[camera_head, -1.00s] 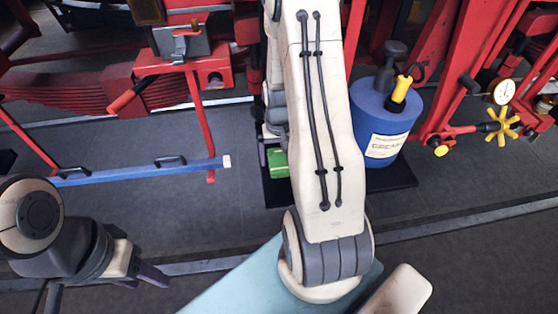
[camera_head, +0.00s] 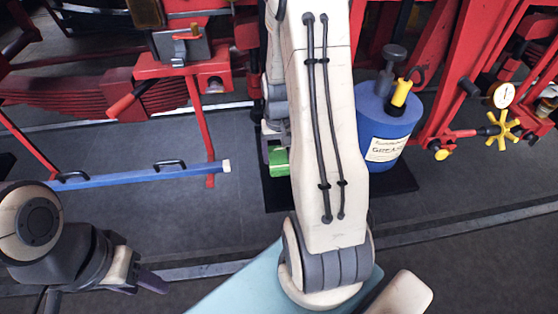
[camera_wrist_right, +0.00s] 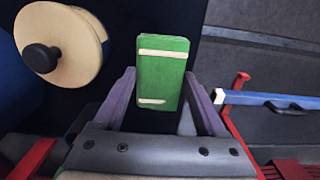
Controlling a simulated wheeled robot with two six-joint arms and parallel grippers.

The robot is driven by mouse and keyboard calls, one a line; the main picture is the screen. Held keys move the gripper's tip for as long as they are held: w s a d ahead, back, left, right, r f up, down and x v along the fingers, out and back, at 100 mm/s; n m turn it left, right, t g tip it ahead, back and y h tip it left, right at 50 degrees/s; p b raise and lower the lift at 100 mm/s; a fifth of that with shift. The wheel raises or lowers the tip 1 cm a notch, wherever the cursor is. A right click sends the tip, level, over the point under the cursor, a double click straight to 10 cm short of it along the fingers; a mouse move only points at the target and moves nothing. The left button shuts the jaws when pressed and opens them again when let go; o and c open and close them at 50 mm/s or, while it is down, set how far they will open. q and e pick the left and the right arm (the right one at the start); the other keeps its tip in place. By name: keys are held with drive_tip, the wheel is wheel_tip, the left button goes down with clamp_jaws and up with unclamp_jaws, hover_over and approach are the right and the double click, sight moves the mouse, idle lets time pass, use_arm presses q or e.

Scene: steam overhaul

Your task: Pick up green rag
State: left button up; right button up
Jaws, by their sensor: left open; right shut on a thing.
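The green rag (camera_wrist_right: 164,82) is a folded block with two pale bands in the right wrist view. It sits between the purple fingers of my right gripper (camera_wrist_right: 161,88), which is shut on it. In the head view, a small part of the rag (camera_head: 279,161) shows left of my right arm, above or beside the black mat; its height is hard to tell. My right arm hides much of my right gripper and the rag there. My left gripper (camera_head: 142,280) is open and empty at the lower left, far from the rag.
A blue canister (camera_head: 378,122) with a yellow-and-black handle stands on the black mat (camera_head: 398,178), right of my right arm. A blue bar (camera_head: 130,174) and red framework lie at the left. Red machinery with a yellow valve wheel (camera_head: 503,130) is at the right. Grey floor is open at centre left.

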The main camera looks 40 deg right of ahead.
drive_tip(key=s+d+r+b, duration=0.1)
drive_tip(key=s+r, duration=0.7)
drive_tip(key=s, duration=0.3)
drive_tip(key=shift+s+d+r+b, duration=0.15)
drive_tip(key=shift+s+d+b, duration=0.15)
drive_tip(key=shift+d+b, duration=0.1)
